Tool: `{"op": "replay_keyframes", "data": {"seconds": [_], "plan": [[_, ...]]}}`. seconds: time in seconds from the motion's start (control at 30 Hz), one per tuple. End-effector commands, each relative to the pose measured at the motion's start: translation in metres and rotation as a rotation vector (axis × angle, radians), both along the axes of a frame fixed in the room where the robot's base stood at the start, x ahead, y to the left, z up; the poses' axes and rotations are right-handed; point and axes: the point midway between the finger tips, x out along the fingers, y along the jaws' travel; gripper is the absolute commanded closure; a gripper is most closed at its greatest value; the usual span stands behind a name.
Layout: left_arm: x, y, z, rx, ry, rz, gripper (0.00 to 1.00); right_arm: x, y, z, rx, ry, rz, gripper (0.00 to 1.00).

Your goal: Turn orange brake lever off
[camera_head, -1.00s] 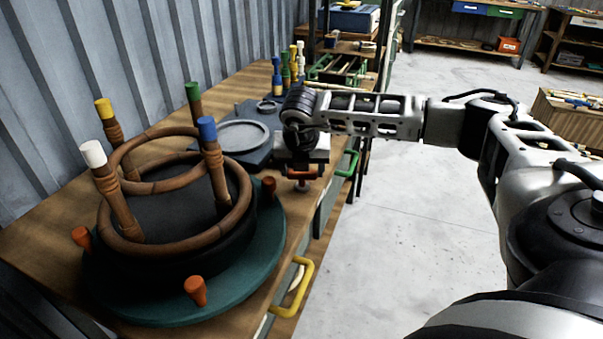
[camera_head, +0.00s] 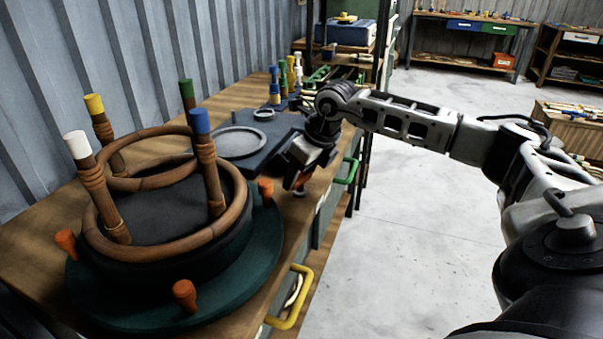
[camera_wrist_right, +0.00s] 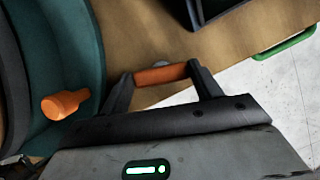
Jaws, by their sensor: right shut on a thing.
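The orange brake lever (camera_wrist_right: 160,75) lies between the two dark fingers of my right gripper (camera_wrist_right: 162,82) in the right wrist view, with a finger at each end of it. In the head view my right gripper (camera_head: 298,180) is tilted down at the table's right edge, and only a small bit of orange shows at its fingers. The gripper is shut on the lever. A round metal piece behind the lever is partly hidden. My left gripper is not in view.
A teal turntable (camera_head: 250,285) with orange knobs carries a black drum and a rattan frame with coloured post tips, left of the gripper. A dark tray (camera_head: 262,158) lies behind it. Yellow (camera_head: 292,300) and green (camera_head: 348,170) handles stick out from the table front. The floor at right is clear.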

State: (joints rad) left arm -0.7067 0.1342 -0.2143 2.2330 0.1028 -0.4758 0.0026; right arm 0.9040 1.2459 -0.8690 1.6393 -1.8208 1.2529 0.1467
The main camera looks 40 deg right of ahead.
Motion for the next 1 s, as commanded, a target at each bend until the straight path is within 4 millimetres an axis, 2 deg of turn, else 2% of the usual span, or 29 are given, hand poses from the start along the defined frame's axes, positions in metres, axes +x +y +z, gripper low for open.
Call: {"op": "replay_keyframes", "data": {"seconds": [0.43, 1.0], "plan": [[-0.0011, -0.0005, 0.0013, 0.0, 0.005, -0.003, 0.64, -0.0003, -0.0019, 0.0, 0.001, 0.005, 0.265, 0.59], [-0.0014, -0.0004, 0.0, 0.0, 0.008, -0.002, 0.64, -0.0002, -0.0027, -0.0003, -0.003, 0.005, 0.321, 0.59]]}}
